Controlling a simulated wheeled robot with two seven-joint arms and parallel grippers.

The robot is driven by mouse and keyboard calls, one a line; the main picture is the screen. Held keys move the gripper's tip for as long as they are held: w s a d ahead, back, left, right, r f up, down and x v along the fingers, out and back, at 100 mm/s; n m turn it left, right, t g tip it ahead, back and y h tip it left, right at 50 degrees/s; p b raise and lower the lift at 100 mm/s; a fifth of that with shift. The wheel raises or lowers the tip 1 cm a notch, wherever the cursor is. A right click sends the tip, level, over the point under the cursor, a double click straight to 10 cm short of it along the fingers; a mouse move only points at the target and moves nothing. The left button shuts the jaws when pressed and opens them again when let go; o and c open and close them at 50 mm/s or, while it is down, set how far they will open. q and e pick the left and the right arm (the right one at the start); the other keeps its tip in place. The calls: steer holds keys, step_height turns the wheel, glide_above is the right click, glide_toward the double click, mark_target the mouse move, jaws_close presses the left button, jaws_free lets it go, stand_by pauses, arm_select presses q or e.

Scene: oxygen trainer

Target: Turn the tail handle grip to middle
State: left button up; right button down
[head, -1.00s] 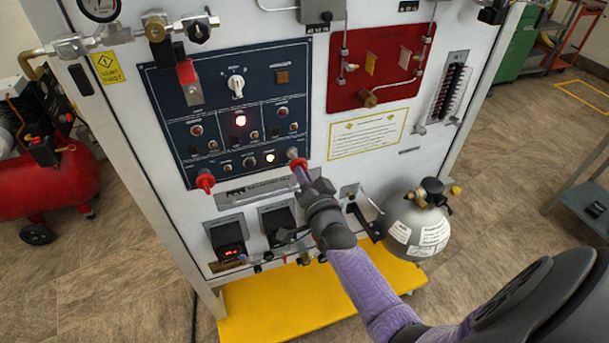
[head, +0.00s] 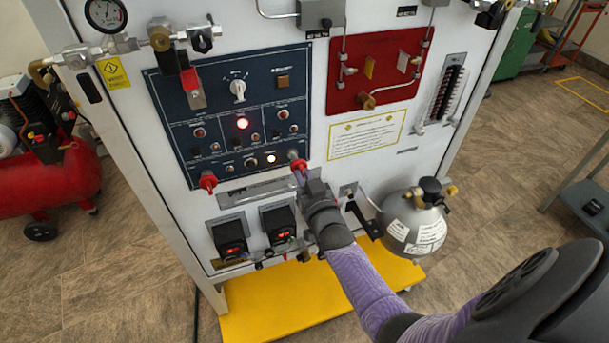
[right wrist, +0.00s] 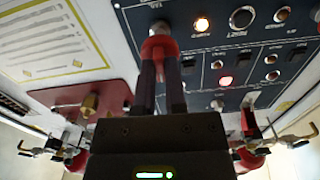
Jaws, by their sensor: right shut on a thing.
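A red handle grip (head: 299,165) sits at the lower right corner of the dark blue control panel. My right gripper (head: 305,178) reaches up to it from below. In the right wrist view, the two dark fingers of my right gripper (right wrist: 160,95) are shut on the red grip (right wrist: 158,47), below a round silver end. The fingers hide part of the grip, so its exact angle is hard to tell. A second red grip (head: 208,181) sits at the panel's lower left corner, apart from the gripper. My left gripper is not in view.
The blue panel (head: 180,120) has lit lamps and a white selector knob (head: 238,88). Two meters with red digits (head: 230,250) (head: 280,225) sit below. A grey tank (head: 413,225) stands right of my forearm, above the yellow base (head: 270,310). A red compressor (head: 50,185) stands left.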

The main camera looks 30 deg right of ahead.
steer(key=shift+f+n, duration=0.1)
steer(key=shift+n, duration=0.2)
stand_by(0.4)
steer(key=c, duration=0.7)
jaws_free()
steer(key=shift+s, duration=0.1)
steer(key=p+v, duration=0.2)
steer(key=v, duration=0.7)
steer(key=shift+s+a+p, duration=0.15)
steer(key=shift+s+p, duration=0.2)
steer(key=shift+p, duration=0.05)
